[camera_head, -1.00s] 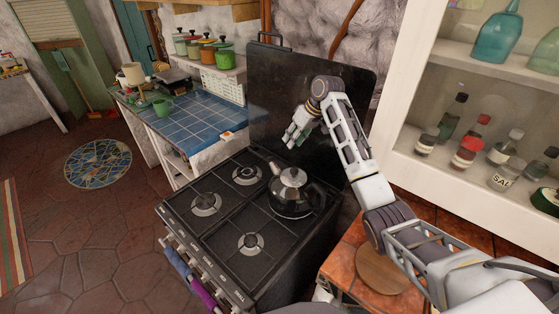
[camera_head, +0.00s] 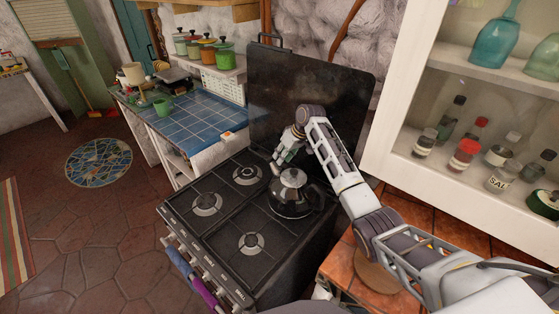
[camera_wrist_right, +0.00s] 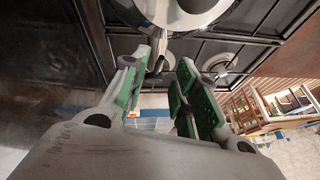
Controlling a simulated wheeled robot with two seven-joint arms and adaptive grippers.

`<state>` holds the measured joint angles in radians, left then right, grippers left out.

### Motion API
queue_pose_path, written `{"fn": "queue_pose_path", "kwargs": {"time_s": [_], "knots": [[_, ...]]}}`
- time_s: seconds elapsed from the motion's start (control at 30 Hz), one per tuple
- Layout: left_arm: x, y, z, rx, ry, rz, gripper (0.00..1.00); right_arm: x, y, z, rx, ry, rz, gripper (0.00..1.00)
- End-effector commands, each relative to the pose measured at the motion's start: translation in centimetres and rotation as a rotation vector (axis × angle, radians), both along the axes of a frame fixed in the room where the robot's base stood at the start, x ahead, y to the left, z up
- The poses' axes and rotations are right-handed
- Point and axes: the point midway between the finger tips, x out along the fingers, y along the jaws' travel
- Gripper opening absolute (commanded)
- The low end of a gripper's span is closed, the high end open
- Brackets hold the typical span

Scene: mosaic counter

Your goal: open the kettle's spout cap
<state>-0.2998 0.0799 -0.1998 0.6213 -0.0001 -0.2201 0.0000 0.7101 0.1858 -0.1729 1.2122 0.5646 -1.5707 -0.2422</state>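The kettle (camera_head: 291,196), dark and shiny with a silver lid, stands upright on the back right part of the stove. Its spout (camera_head: 274,170) points to the back left. My right gripper (camera_head: 281,157) is just above and behind the spout, with its fingers pointing down. In the right wrist view the kettle (camera_wrist_right: 182,14) is at the top, partly cut off. My right gripper (camera_wrist_right: 165,68) is open there, its green pads apart, with the dark spout end (camera_wrist_right: 158,62) showing between the fingertips. I cannot tell whether they touch. The cap's state is too small to tell. My left gripper is not in view.
The black stove (camera_head: 212,228) has several burners with grates and a tall back panel (camera_head: 300,95) close behind my right gripper. A blue tiled counter (camera_head: 195,122) is at the left. A white cabinet with bottles (camera_head: 391,120) stands at the right.

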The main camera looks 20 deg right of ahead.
Motion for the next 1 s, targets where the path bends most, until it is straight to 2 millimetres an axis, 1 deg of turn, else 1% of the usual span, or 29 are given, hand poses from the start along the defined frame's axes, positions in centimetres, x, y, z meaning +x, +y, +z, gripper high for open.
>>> {"fn": "queue_pose_path", "kwargs": {"time_s": [0.1, 0.3, 0.5, 0.77, 0.8, 0.87, 1.0], "knots": [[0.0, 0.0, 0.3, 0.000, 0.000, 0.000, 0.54, 0.3, 0.6, -1.2, 0.001, 0.002, 0.001, 0.29], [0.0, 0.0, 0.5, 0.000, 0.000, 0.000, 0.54, 0.8, 1.0, -2.7, 0.001, 0.000, 0.000, 0.29], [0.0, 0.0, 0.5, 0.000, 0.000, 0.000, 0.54, 1.0, 1.2, -3.3, 0.001, 0.000, 0.000, 0.29], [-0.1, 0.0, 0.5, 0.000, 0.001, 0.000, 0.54, 1.0, 1.2, -3.4, 0.000, -0.001, 0.001, 0.29], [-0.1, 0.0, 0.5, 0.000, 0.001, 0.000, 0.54, 1.0, 1.2, -3.4, 0.000, -0.001, 0.001, 0.28], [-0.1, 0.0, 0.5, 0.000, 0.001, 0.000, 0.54, 1.0, 1.2, -3.4, 0.000, -0.001, 0.001, 0.20], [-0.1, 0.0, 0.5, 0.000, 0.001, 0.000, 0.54, 1.0, 1.2, -3.4, 0.000, -0.001, 0.001, 0.02]]}}
